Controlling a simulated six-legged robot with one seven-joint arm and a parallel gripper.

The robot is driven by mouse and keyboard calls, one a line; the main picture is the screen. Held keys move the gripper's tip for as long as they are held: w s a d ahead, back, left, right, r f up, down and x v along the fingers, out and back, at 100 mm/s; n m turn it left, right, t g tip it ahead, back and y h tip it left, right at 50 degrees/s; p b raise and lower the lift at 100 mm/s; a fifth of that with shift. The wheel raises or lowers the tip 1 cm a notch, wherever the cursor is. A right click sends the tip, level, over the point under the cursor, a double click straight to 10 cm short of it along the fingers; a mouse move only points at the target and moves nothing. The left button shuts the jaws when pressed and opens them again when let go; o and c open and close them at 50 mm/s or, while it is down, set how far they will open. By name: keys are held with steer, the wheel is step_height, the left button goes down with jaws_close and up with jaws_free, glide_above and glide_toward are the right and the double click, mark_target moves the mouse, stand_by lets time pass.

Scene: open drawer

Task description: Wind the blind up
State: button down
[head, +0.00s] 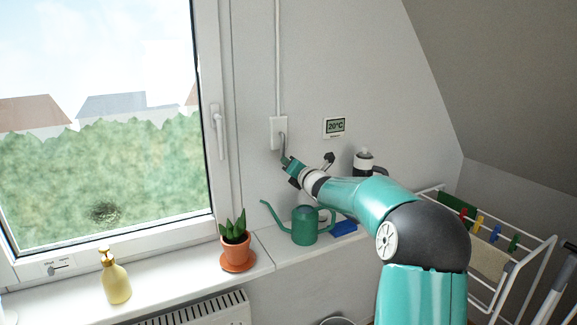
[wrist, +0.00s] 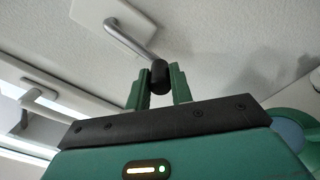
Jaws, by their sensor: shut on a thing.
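The crank's white box (head: 275,128) is on the wall right of the window, with a white conduit running up from it. A grey crank arm hangs from it; in the wrist view the arm (wrist: 127,42) slants down from a white plate (wrist: 95,15) to a black knob (wrist: 159,75). My gripper (head: 287,161) is at the crank's lower end. In the wrist view my gripper (wrist: 159,88) has its two green fingers on either side of the knob, shut on it. The blind itself does not show; the window's top is out of view.
A window handle (head: 217,130) juts out at left. Below my gripper, the sill holds a potted plant (head: 235,242), a green watering can (head: 305,226) and a blue object (head: 344,228). A soap bottle (head: 115,278) stands left. A thermostat (head: 336,127) and drying rack (head: 500,255) are right.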

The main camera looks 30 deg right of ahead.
steer(key=shift+d+r+n, duration=0.15)
steer(key=shift+r+n, duration=0.1)
steer(key=shift+n, duration=0.05)
steer(key=c, duration=1.2)
jaws_free()
steer(key=shift+c, duration=0.2)
steer(key=shift+f, duration=0.15)
steer(key=shift+s, duration=0.1)
steer(key=s, duration=1.3)
steer(key=shift+s+d, duration=0.15)
steer(key=shift+s, duration=0.15)
